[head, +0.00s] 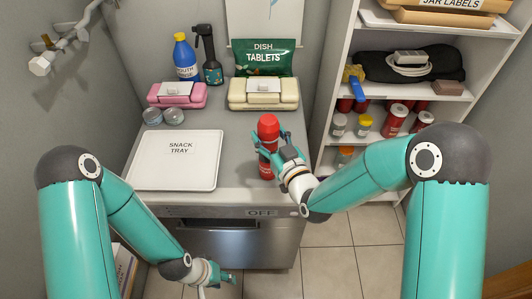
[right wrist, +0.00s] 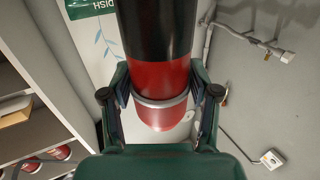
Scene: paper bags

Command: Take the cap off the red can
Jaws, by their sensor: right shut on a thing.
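The red can (head: 265,170) is upright at the front of the counter, with a red rounded top (head: 268,126) and a dark middle. My right gripper (head: 270,142) is shut on it from the right at the upper part. The right wrist view is upside down. There the fingers of my right gripper (right wrist: 160,82) flank the can's red band (right wrist: 160,76), next to a silver ring, with the red domed end (right wrist: 160,117) beyond it. Whether the base touches the counter is unclear. My left gripper (head: 226,277) hangs low in front of the dishwasher, away from the can, its fingers too small to read.
A white snack tray (head: 150,178) lies left of the can. Two small tins (head: 173,116), a pink case (head: 177,95), a cream case (head: 263,94), a blue bottle (head: 185,58), a spray bottle (head: 209,60) and a dish tablets bag (head: 263,58) stand behind. A filled shelf (head: 322,120) is at right.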

